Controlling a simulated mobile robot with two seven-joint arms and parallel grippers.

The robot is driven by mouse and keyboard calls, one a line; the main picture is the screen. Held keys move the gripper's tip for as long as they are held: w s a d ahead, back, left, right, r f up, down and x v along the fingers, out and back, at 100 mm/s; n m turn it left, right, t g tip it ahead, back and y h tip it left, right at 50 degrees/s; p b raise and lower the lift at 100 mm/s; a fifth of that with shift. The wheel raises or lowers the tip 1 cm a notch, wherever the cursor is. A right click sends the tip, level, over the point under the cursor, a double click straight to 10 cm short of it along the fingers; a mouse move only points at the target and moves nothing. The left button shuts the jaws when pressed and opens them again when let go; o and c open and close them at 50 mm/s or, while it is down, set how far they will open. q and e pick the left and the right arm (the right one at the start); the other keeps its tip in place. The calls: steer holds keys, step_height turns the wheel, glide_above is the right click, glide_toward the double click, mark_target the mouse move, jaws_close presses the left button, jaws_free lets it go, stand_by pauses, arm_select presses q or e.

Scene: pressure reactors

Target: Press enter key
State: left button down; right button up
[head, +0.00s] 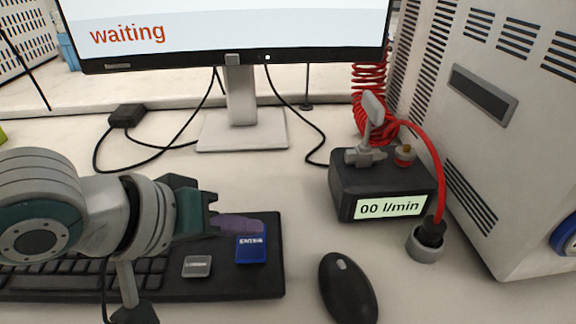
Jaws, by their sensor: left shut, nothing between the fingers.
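The enter key (251,250) is a large blue key with white lettering at the right part of the black keyboard (268,284). My left gripper (258,226) comes in from the left and is shut, with nothing held. Its purple-grey fingertips are over the keyboard, just at the far edge of the blue key. I cannot tell whether they touch it. A grey key (197,266) lies left of the enter key. My left arm covers much of the keyboard's left and far part. My right gripper is not in view.
A monitor (238,110) showing "waiting" stands behind. A black mouse (347,290) lies right of the keyboard. A black flow meter (384,190) reading "00 l/min" with a red hose (440,170) stands further right, beside a grey cabinet (505,170). Cables lie on the table behind the keyboard.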

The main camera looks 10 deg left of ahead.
mark_target(245, 248)
arm_select(q)
steer(key=shift+f, duration=0.15)
steer(key=shift+f, duration=0.25)
steer(key=shift+f, duration=0.4)
stand_by(0.4)
steer(key=shift+r, duration=0.1)
steer(key=shift+r+p, duration=0.7)
steer(key=shift+p, duration=0.2)
steer(key=shift+r, duration=0.1)
step_height(245, 248, up, 5)
steer(key=p, duration=0.5)
steer(key=shift+p, duration=0.4)
